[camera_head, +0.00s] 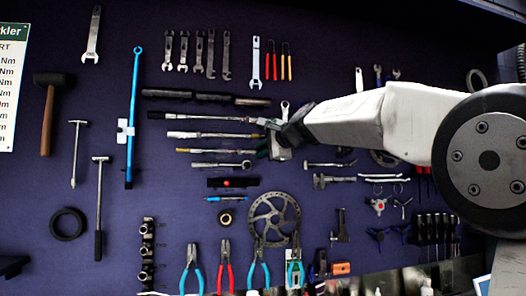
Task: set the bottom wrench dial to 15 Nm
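Several long wrenches hang level, one above another, on the dark tool wall in the head view. The top one (205,117) and the one below it (208,135) have silver shafts. A third (210,151) has a yellowish part at its left end. The lowest and shortest (218,165) is silver. I cannot tell which of them has the dial, and no dial reading is legible. My gripper (277,145) is at the right ends of these wrenches and hides part of them. Its fingers are too small and dark to tell open from shut, or whether they touch a wrench.
My arm covers the upper right of the wall. Below the wrenches hang a chainring-like disc (273,218) and pliers (225,266). A blue long tool (132,115) and a hammer (51,110) hang at left. A chart (10,85) is at the far left.

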